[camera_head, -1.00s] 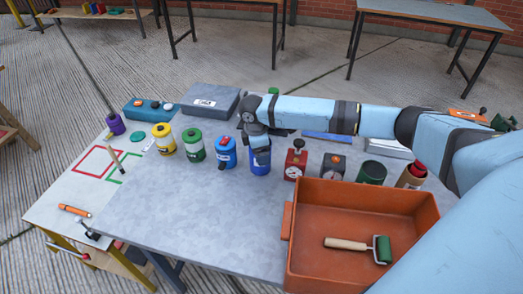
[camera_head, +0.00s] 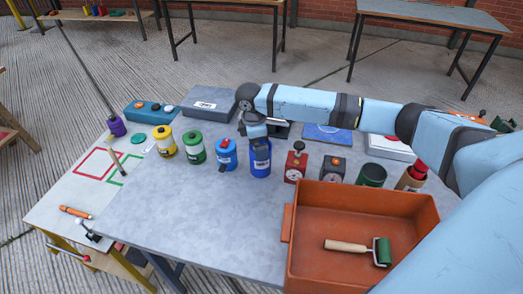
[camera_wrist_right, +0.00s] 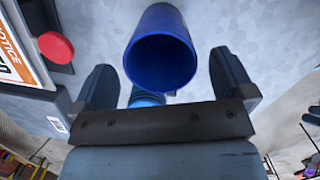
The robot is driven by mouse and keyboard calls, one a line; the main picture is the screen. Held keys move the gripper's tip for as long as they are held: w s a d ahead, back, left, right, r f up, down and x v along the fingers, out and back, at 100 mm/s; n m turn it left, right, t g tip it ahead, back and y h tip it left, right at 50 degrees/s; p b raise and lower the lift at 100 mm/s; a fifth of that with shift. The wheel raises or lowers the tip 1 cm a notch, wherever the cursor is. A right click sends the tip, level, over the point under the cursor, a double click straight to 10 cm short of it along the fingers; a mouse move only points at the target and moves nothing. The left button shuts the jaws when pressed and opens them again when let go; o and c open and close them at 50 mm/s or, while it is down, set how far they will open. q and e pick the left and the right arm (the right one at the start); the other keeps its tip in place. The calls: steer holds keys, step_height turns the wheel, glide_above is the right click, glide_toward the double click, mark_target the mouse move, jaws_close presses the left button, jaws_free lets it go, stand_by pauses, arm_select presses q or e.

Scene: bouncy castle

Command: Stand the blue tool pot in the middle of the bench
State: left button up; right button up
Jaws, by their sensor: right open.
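The blue tool pot (camera_head: 260,171) stands upright on the grey bench (camera_head: 190,215), in the row of pots and devices behind the orange tray. In the right wrist view the pot (camera_wrist_right: 160,22) shows its open, empty mouth between the two spread fingers. My right gripper (camera_head: 259,141) is open at the pot's upper part, and a finger covers some of its rim in the head view. In the wrist view the gripper (camera_wrist_right: 163,68) has visible room between each finger and the pot. My left gripper is not in view.
A blue canister (camera_head: 226,155) stands close left of the pot, beside green (camera_head: 193,147) and yellow (camera_head: 164,141) ones. A red device (camera_head: 296,162) is close on the right. An orange tray (camera_head: 300,262) with a roller fills the front right. The bench's front left is clear.

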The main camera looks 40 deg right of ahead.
step_height(320, 180, up, 7)
steer(key=a, duration=0.1)
steer(key=shift+w+r, duration=0.2)
steer(key=shift+w, duration=0.05)
stand_by(0.3)
